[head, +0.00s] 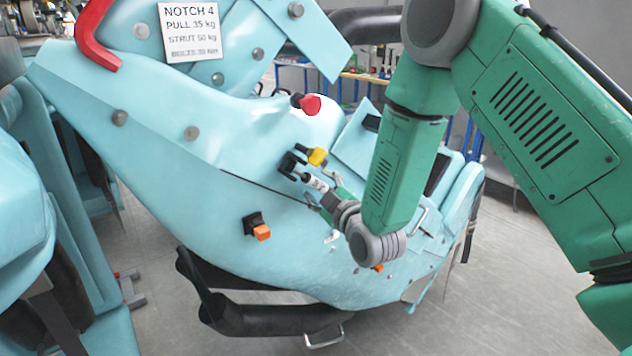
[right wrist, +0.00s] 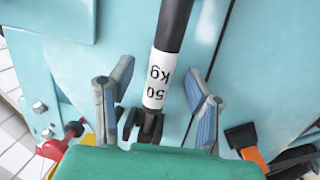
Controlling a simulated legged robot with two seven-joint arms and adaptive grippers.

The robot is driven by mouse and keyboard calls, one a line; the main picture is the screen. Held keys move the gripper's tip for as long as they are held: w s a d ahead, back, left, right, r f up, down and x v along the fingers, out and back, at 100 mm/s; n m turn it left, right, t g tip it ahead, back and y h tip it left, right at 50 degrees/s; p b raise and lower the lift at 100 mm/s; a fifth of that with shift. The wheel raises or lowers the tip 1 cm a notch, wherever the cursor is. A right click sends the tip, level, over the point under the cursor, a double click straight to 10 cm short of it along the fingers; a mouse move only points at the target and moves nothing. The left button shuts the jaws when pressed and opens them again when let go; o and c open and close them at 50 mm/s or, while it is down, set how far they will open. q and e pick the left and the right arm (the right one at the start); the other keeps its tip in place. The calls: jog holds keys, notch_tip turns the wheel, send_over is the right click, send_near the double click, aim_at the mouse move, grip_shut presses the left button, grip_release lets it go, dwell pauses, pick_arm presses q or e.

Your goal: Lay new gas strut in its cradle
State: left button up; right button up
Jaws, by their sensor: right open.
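The gas strut (right wrist: 171,35) is a black cylinder with a white "50 kg" label. In the right wrist view it runs up from a black end fitting (right wrist: 150,128) and out at the top. My right gripper (right wrist: 160,85) is open, with one finger on each side of the labelled part and gaps between. In the head view the label (head: 317,183) shows beside a black fork-like piece, with the right gripper (head: 331,192) at it. I cannot tell which black part is the cradle or whether the strut is seated. My left gripper is out of view.
The strut is against a large teal coaster car body (head: 190,200). A yellow-tabbed black catch (head: 317,157), a red knob (head: 308,103) and an orange-tabbed catch (head: 258,228) stick out nearby. A notch sign (head: 190,32) is above. Grey floor is clear at lower right.

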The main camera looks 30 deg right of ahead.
jog(key=shift+w+d, duration=0.15)
jog(key=shift+w, duration=0.7)
grip_shut()
jog(key=shift+w, duration=0.15)
jog(key=shift+c, duration=1.3)
grip_release()
jog(key=shift+o, duration=0.4)
jog(key=shift+w, duration=0.15)
